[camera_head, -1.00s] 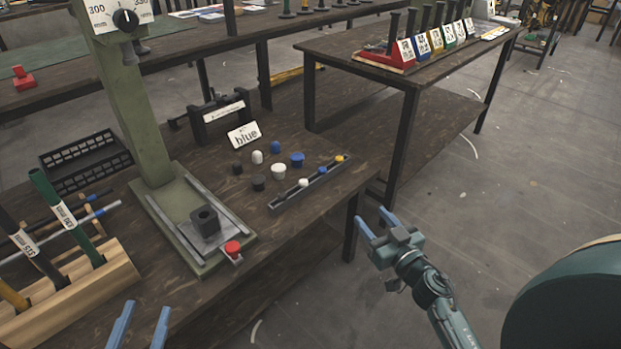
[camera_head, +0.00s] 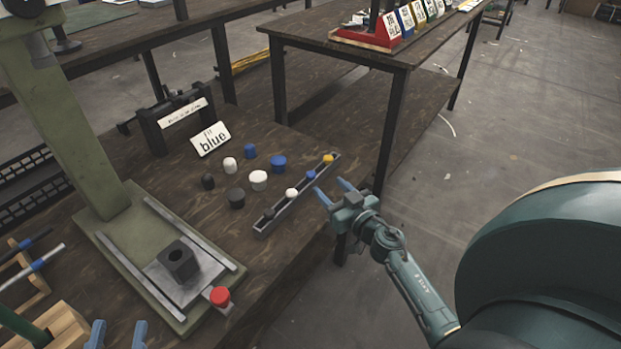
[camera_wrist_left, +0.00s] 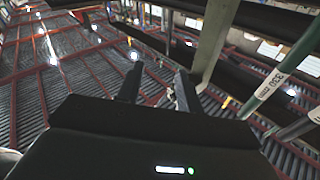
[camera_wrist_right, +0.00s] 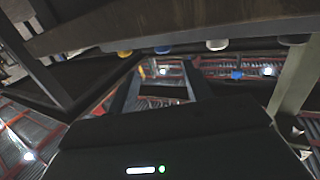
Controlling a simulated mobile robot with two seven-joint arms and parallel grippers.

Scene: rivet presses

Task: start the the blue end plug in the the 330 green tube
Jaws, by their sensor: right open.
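Blue plugs are on the bench in the head view: a larger one (camera_head: 278,163), a smaller one (camera_head: 250,151), and one in the narrow tray (camera_head: 311,175). The green tube (camera_head: 22,327) shows partly at the lower left; a green tube labelled 330 shows in the left wrist view (camera_wrist_left: 268,88). My right gripper (camera_head: 331,190) is open and empty beside the tray's right end. Plug undersides, including a blue one (camera_wrist_right: 162,49), show in the right wrist view. My left gripper (camera_head: 118,328) is open and empty at the bottom edge, near the wooden rack (camera_head: 62,328).
The green press (camera_head: 110,215) stands left of the plugs, with a black block (camera_head: 178,262) and red button (camera_head: 220,296) on its base. White, black and grey plugs stand around the blue ones. Another table (camera_head: 340,50) is behind.

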